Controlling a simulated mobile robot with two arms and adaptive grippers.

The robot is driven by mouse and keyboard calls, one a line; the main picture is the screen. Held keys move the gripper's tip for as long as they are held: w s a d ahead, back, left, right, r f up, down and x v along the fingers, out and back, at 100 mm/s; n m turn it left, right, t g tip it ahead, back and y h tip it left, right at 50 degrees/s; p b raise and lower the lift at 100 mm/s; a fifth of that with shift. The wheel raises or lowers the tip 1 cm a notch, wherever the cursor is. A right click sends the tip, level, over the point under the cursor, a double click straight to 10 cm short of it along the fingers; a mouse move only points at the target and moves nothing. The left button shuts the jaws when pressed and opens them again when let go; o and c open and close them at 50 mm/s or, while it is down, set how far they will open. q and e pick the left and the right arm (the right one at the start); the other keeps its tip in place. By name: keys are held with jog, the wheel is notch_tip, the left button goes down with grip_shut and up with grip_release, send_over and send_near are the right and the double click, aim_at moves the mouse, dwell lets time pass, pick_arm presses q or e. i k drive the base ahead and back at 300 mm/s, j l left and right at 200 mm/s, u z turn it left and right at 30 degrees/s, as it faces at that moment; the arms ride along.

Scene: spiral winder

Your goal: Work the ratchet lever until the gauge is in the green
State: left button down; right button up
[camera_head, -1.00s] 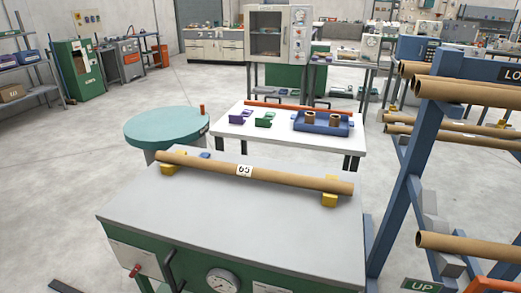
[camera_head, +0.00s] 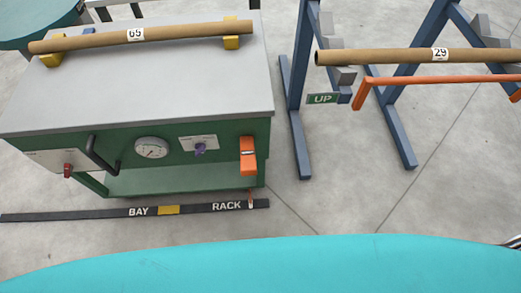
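A round white gauge (camera_head: 151,148) is on the green front of the grey-topped bench (camera_head: 190,85). Its needle and any green band are too small to read. Left of it, a black bent handle (camera_head: 100,155) stands out from the front, beside a red knob (camera_head: 68,171) on a white plate. Right of the gauge are a purple knob (camera_head: 199,149) on a pale plate and an orange block-like part (camera_head: 248,156). I cannot tell which of these is the ratchet lever. Neither of my grippers shows.
A blue rack (camera_head: 302,100) at right holds another tube (camera_head: 390,57) marked 29. An orange bar (camera_head: 450,79) is below it. A dark floor strip (camera_head: 100,214) reads BAY RACK.

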aim_at(249, 163)
jog(key=z, duration=0.45)
jog(key=j+z, duration=0.2)
jog(key=z, duration=0.2)
jog(key=j+z, duration=0.2)
jog(key=z, duration=0.15)
jog(key=j+z, duration=0.15)
jog(key=z, duration=0.25)
jog(key=k+j+z, duration=0.15)
jog(key=z, duration=0.2)
jog(key=k+j+z, duration=0.2)
jog(key=k+j, duration=0.15)
jog(key=j, duration=0.2)
jog(key=k+j+z, duration=0.2)
jog(key=k+j, duration=0.2)
